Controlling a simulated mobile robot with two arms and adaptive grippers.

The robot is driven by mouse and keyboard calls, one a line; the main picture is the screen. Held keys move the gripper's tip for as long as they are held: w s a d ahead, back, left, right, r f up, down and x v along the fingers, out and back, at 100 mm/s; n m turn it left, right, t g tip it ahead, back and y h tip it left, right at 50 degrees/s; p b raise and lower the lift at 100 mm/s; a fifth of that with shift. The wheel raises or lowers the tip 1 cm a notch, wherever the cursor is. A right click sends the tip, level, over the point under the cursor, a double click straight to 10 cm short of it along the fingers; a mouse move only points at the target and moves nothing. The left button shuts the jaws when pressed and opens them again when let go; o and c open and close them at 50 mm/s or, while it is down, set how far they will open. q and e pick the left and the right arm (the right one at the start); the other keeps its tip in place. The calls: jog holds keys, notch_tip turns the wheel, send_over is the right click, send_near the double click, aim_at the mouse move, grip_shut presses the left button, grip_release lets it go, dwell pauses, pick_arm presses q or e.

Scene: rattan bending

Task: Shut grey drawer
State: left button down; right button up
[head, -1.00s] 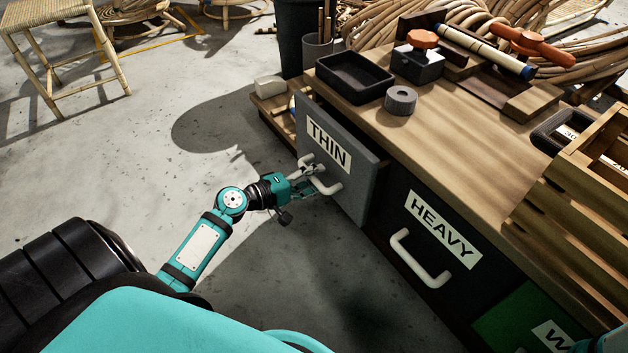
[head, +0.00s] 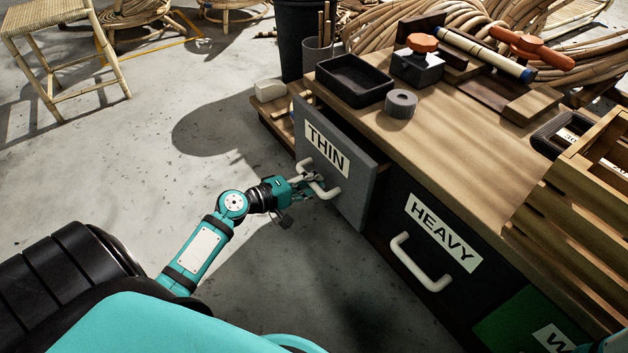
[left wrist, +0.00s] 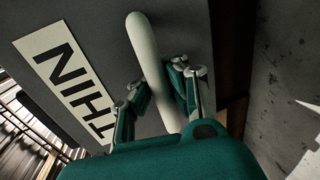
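The grey drawer (head: 352,197) has a THIN label and a white bar handle (head: 334,191). Its front stands out from the bench, so it is partly open. My left gripper (head: 309,184) is at this handle, in front of the drawer face. In the left wrist view the handle (left wrist: 148,55) runs between the two fingers (left wrist: 160,95), which sit close against it on both sides. The THIN label (left wrist: 66,75) shows on the grey face there. My right gripper is not in view; only a bit of teal shows at the lower right corner.
The dark HEAVY drawer (head: 408,215) and a green drawer (head: 515,325) beside it look shut. The floor left of the drawer is clear.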

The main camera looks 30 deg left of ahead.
aim_at(326, 175)
pick_arm(q)
jog(key=x, duration=0.2)
jog(key=r+x, duration=0.1)
jog(key=x, duration=0.1)
jog(key=shift+w+d+p, duration=0.1)
jog(key=shift+w+p, duration=0.2)
jog(key=c, duration=2.1)
grip_release()
jog(key=o, duration=0.9)
jog(key=shift+c, duration=0.2)
jog(key=shift+s, duration=0.15)
jog(key=v, duration=1.2)
